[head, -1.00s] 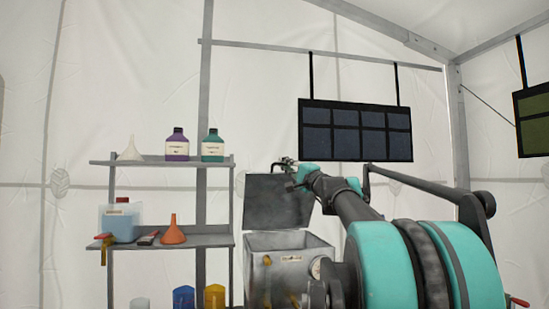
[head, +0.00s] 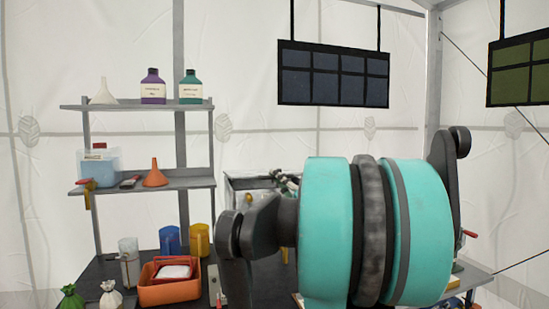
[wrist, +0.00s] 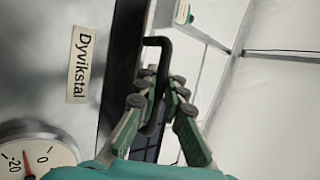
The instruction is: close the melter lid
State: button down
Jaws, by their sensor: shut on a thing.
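The melter is a grey metal box (head: 241,190), largely hidden behind my arm in the head view. The wrist view shows its front (wrist: 45,65) up close, with a "Dyvikstal" label and a round dial. The lid no longer stands upright; its dark edge (wrist: 121,70) runs along the box top in the wrist view. I cannot tell whether it lies fully flat on the rim. My gripper (wrist: 160,95) is shut on the dark bent lid handle (wrist: 163,50). In the head view my gripper (head: 284,180) is small and partly hidden behind my arm.
A two-tier shelf (head: 135,106) on the left holds bottles, funnels and a blue liquid container (head: 100,167). An orange tub (head: 170,290), a blue jug (head: 170,240) and a yellow jug (head: 199,240) stand on the dark table. A dark panel (head: 334,72) hangs above.

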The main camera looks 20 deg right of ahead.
jog(key=f, duration=0.3)
jog(key=shift+s+f, duration=0.25)
jog(key=shift+f, duration=0.15)
jog(key=shift+s+f, duration=0.15)
jog(key=shift+f, duration=0.15)
jog(key=c, duration=1.9)
grip_release()
jog(key=shift+s+d+f, duration=0.1)
jog(key=shift+d+f, duration=0.05)
jog(key=v, duration=1.1)
jog(key=shift+s+f, duration=0.15)
jog(key=shift+s, duration=0.05)
